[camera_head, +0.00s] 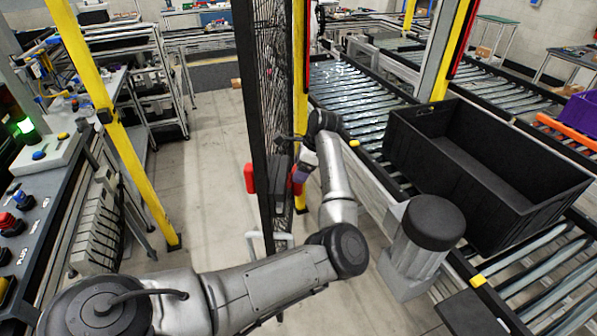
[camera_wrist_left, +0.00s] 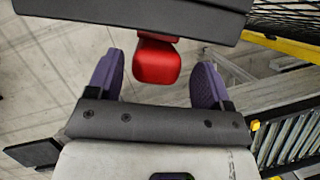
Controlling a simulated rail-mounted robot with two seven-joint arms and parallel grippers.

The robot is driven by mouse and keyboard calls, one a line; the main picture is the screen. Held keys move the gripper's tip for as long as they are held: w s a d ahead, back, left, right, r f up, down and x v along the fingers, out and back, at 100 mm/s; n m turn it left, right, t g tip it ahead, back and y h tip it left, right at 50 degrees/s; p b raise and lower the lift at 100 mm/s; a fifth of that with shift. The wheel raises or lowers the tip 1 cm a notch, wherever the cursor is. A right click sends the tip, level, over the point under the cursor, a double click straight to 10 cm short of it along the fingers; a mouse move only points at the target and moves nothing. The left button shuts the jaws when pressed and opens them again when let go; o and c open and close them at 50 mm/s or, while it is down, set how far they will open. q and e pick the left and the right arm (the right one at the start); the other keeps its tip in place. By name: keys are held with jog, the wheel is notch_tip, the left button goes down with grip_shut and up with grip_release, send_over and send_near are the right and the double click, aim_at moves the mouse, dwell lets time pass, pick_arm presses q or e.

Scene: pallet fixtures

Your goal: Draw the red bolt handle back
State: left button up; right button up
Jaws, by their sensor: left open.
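The red bolt handle (camera_wrist_left: 156,60) sits between the two purple fingers of my left gripper (camera_wrist_left: 160,68) in the left wrist view. The fingers are open, with a gap on each side of the handle. The handle hangs from a dark bar (camera_wrist_left: 135,16). In the head view, my left gripper (camera_head: 303,168) is at the dark fence post, beside a red part (camera_head: 297,182). Another red part (camera_head: 250,178) shows on the post's left side. The arm partly hides the latch area. My right gripper is not in view.
A black mesh fence panel (camera_head: 272,80) stands beside a yellow post (camera_head: 299,60). A roller conveyor (camera_head: 350,95) with a large black crate (camera_head: 440,150) lies on the right. A bench with buttons (camera_head: 50,215) is on the left. The floor between is clear.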

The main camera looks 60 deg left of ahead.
pick_arm(q)
jog(key=v, duration=1.2)
jog(key=shift+b, duration=0.3)
